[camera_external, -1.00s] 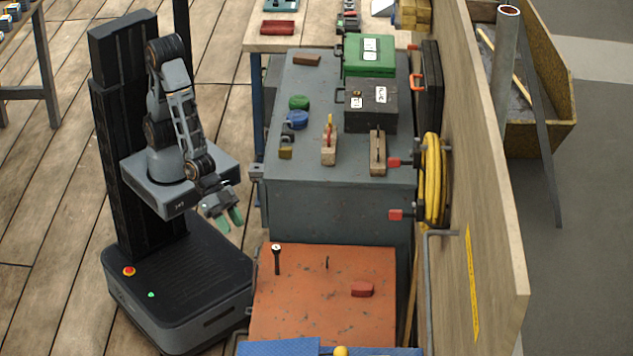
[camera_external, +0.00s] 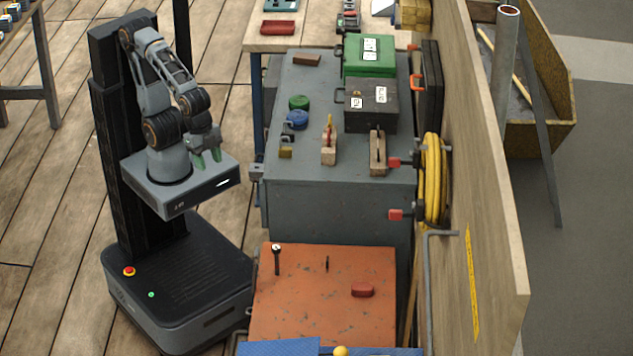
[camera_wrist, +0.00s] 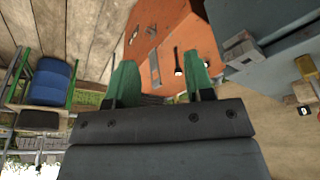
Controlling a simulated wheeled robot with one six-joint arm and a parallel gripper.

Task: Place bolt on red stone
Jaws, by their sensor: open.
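My gripper (camera_external: 207,160) is raised over my base, left of the grey workbench. Its green fingers are apart with nothing between them, as the wrist view also shows (camera_wrist: 159,84). A red stone (camera_external: 362,290) lies on the right part of the orange-red tabletop (camera_external: 300,318). A small dark upright piece (camera_external: 327,264) stands near the middle of that top. A dark stem with a pale head (camera_external: 277,257) stands near its back left corner. I cannot tell for sure which of the two is the bolt. The wrist view shows the orange top (camera_wrist: 160,40) beyond the fingers.
The grey workbench (camera_external: 300,205) holds green and blue round items, wooden blocks with clamps, a black case (camera_external: 372,108) and a green case (camera_external: 369,56). A wooden wall (camera_external: 490,190) with a yellow hose (camera_external: 432,180) borders the right. A blue item (camera_external: 280,347) lies at the front.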

